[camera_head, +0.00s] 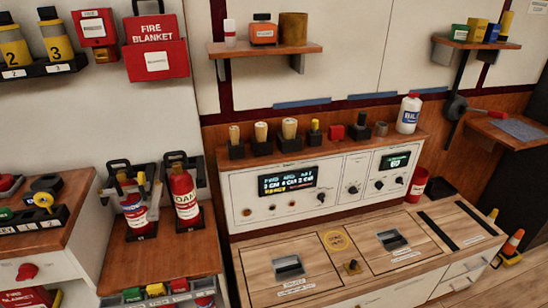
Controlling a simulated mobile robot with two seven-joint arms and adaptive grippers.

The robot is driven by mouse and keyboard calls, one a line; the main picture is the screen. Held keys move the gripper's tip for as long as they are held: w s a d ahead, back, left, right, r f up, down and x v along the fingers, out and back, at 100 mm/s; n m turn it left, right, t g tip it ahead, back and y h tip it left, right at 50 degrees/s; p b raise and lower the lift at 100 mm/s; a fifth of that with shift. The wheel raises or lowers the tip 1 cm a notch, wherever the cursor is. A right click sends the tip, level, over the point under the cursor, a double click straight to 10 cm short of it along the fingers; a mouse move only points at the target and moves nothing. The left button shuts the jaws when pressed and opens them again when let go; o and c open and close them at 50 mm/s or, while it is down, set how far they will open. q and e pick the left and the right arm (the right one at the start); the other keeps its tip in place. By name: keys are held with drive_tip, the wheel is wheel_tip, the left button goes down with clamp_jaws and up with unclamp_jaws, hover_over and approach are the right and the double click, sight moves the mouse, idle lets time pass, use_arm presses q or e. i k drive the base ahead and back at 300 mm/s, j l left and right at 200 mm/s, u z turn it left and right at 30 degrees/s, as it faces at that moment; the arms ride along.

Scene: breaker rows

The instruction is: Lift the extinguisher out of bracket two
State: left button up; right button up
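The right extinguisher (185,194) has a white label that seems to read FOAM, and a black handle. Each stands upright in a black bracket; the left bracket (142,232) and the right bracket (190,224) show at their bases. I cannot make out a bracket number, so I cannot tell which is bracket two. Neither of my grippers is in view.
A red fire blanket case (157,60) hangs on the wall above. A console (325,205) with displays and knobs stands to the right, with a small shelf (265,49) above. The cabinet top (160,262) before the extinguishers is clear.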

sight(183, 190)
drive_tip(key=k+j, duration=0.1)
drive_tip(key=j, duration=0.5)
drive_tip(key=k+j+u, duration=0.15)
drive_tip(key=j, duration=1.05)
drive_tip(key=i+l+z, duration=0.1)
drive_tip(key=i+l, duration=0.1)
drive_tip(key=l, duration=0.1)
